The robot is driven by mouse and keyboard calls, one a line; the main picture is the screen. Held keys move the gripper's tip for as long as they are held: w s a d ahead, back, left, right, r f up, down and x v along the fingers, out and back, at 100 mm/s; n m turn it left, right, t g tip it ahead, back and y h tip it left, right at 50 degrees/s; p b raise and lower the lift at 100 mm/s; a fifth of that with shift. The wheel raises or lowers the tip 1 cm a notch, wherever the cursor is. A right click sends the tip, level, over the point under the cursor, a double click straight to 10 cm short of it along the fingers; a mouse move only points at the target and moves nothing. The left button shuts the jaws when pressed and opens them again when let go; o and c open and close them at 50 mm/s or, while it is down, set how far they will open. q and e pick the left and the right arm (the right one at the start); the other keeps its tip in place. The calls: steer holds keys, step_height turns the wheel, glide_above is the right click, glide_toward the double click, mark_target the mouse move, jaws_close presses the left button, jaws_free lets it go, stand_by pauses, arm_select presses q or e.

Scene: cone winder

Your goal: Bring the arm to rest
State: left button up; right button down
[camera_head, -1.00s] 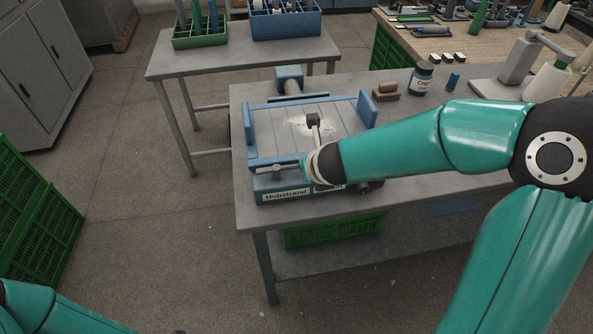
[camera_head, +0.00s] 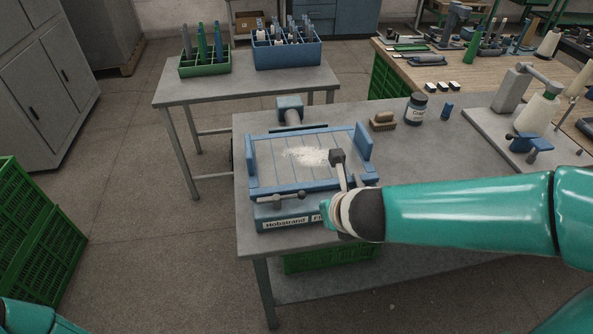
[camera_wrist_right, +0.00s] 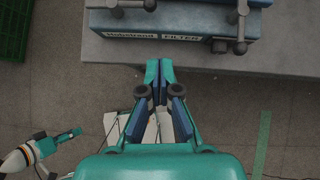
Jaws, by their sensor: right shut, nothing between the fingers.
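My right arm reaches in from the right in the head view. In the right wrist view the right gripper (camera_wrist_right: 158,72) is shut and empty, apart from the unit and just off the front edge of the bench. My left arm shows only as a teal piece at the lower left of the head view. What looks like my left gripper (camera_wrist_right: 68,136) is at the lower left of the right wrist view, too small to read its fingers.
The unit, with white powder on its slatted top, stands on a grey bench (camera_head: 252,190). A brush (camera_head: 383,121) and a dark jar (camera_head: 416,108) stand behind it, a winder stand right. Green crates (camera_head: 35,235) are at left. Floor before the bench is open.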

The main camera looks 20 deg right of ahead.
steer(key=s+f+m+g, duration=0.1)
steer(key=s+f+g, duration=0.35)
steer(key=f, duration=0.95)
steer(key=s+a+f+m+g+y, duration=0.3)
steer(key=s+a+f+m, duration=0.4)
steer(key=m, duration=0.3)
steer(key=s+a+f+m+g+y, duration=0.2)
steer(key=s+a+f+m+g, duration=0.15)
steer(key=s+f+m, duration=0.45)
steer(key=w+f+m+t, duration=0.2)
steer(key=w+m, duration=0.4)
steer(key=m, duration=1.1)
steer(key=shift+w+f+m+t, duration=0.3)
steer(key=shift+f+m+t, duration=0.1)
steer(key=shift+t, duration=0.4)
